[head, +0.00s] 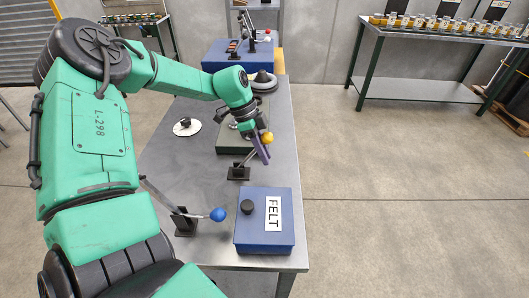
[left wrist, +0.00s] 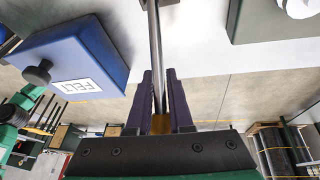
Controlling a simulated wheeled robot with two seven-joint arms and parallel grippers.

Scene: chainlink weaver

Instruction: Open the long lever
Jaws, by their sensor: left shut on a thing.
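A lever with a yellow ball knob (head: 267,137) and a metal shaft rises at a tilt from a black base (head: 238,172) on the table. My left gripper (head: 262,152) has its purple fingers at the upper end of this lever. In the left wrist view the long metal shaft (left wrist: 154,40) runs down between the fingers, and a bit of the yellow knob (left wrist: 160,124) shows near the palm. The left gripper is shut on this lever. My right gripper is not in view.
A blue box labelled FELT (head: 264,245), with a black knob, sits at the near right of the grey table (head: 208,170). A dark green box (head: 232,145) lies behind the held lever. A white disc (head: 187,126) with a black knob lies left. Open floor is at the right.

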